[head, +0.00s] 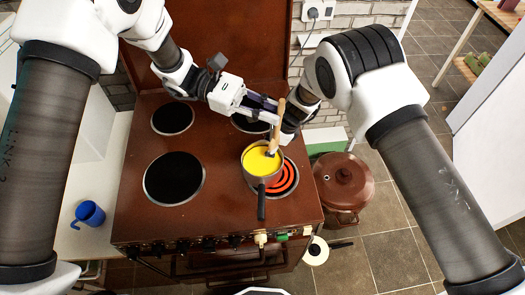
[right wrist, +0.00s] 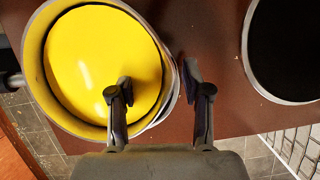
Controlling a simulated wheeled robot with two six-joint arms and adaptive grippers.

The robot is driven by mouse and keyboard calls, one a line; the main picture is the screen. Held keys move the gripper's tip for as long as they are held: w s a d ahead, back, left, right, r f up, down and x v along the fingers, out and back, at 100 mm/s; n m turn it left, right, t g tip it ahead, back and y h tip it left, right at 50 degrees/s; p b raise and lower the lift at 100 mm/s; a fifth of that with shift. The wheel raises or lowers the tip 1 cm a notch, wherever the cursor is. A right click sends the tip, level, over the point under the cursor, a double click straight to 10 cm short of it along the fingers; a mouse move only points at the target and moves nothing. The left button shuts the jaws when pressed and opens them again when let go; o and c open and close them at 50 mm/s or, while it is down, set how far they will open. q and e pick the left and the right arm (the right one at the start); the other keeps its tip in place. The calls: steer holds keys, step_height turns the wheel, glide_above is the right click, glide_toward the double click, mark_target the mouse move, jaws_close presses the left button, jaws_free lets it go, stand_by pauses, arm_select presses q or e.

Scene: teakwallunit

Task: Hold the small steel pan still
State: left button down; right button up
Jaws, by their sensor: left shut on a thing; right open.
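The small steel pan (head: 262,182) sits on the glowing front right burner (head: 287,178), its dark handle pointing to the front. It holds smooth yellow contents, and its rim also shows in the right wrist view (right wrist: 36,75). My left gripper (head: 270,107) is shut on a wooden-handled tool (head: 278,128) above the back of the pan; the tool's lower end is hard to make out. My right gripper (right wrist: 157,85) is open at the pan's back edge. One finger is over the yellow contents and the other is outside the rim. Contact with the wall cannot be told.
The brown stove has other dark burners, at the front left (head: 174,178) and back left (head: 172,118). A blue mug (head: 89,214) stands on the left counter. A lidded brown pot (head: 343,180) is right of the stove. A pale lidded pan (head: 316,252) lies lower right.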

steer(key=o, duration=0.6)
steer(key=v, duration=0.8)
